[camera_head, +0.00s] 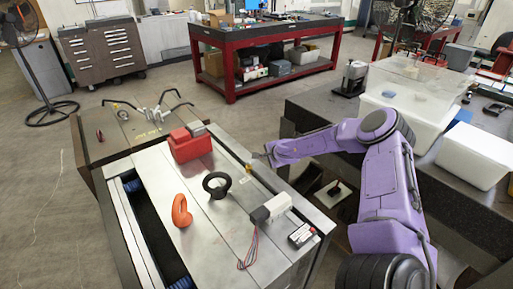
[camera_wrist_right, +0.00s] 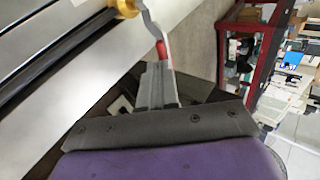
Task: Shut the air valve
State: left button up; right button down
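The air valve shows in the right wrist view as a brass-yellow body (camera_wrist_right: 127,8) at the edge of a metal mould base, with a bent grey lever that has a red part (camera_wrist_right: 162,49). In the head view the valve is a small yellow spot (camera_head: 248,168) on the base's right edge. My right gripper (camera_wrist_right: 157,67) has its grey fingers close together, with the tips right by the red part of the lever. Whether they touch it I cannot tell. In the head view the right gripper (camera_head: 268,152) is beside the valve. My left gripper is out of view.
Floor at left is open.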

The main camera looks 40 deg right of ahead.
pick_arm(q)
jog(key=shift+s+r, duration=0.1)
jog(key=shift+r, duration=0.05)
pick_arm(e)
jog(key=shift+w+d+f, duration=0.1)
jog(key=shift+w+d, duration=0.2)
jog(key=shift+d, duration=0.1)
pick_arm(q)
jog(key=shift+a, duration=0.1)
